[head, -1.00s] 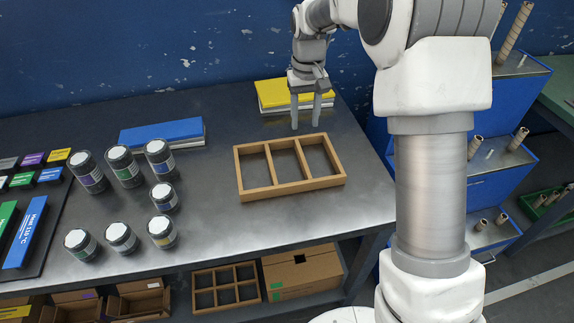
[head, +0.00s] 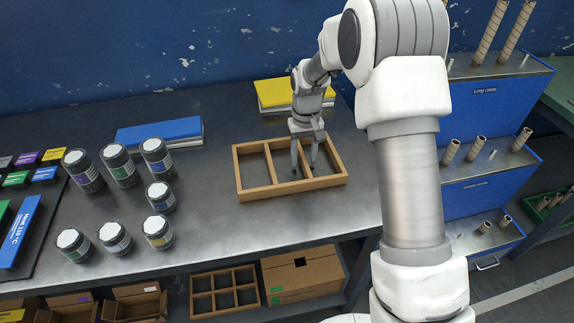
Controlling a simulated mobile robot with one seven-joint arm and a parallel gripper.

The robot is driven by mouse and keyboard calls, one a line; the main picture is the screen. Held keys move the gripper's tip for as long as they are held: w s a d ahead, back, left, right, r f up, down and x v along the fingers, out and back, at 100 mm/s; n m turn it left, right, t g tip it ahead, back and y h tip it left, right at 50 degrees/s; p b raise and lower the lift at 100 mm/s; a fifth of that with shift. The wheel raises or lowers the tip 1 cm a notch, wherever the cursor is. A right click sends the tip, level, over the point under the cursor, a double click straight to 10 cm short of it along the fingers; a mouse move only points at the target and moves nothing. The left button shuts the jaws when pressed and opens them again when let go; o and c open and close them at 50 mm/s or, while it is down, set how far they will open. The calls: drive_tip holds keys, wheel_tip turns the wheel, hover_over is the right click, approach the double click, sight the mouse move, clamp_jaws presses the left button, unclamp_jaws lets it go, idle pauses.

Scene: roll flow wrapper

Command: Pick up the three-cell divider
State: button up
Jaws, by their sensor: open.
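The three-cell divider (head: 247,193) is a wooden frame with two inner slats, lying flat on the dark metal bench. My gripper (head: 304,172) points down over its right part, with its fingers apart and nothing between them except perhaps the right inner slat. One finger appears on the left side of that slat and the other on the right. The fingertips look low, near the slat's height, but I cannot tell whether they touch the wood.
A yellow binder (head: 280,92) lies behind my gripper and a blue binder (head: 160,132) at the back left. Several dark jars (head: 120,166) stand left of the divider. A six-cell wooden divider (head: 225,292) and a cardboard box (head: 302,276) sit below the bench.

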clamp_jaws()
idle(0.6)
